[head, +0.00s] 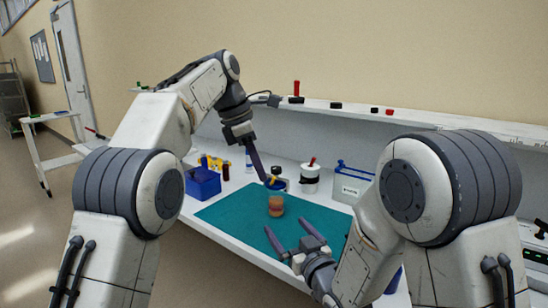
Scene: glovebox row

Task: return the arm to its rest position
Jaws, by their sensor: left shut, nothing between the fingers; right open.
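My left arm reaches in from the left, and its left gripper (265,178) is shut and empty. Its fingers point down toward the rim of a clear cup (276,206) with reddish-brown contents, which stands on the teal mat (228,212). I cannot tell whether the fingertips touch the cup or only overlap it in the view. My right gripper (286,226) is open and empty, low over the front part of the mat, nearer to me than the cup. My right forearm hides the mat's right side.
A blue bin (203,184) with yellow items stands left of the mat. A white canister (310,180) with a dark band and a white box (349,186) with a blue handle stand behind it. A shelf (340,111) runs along the wall. A white cart (45,118) is far left.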

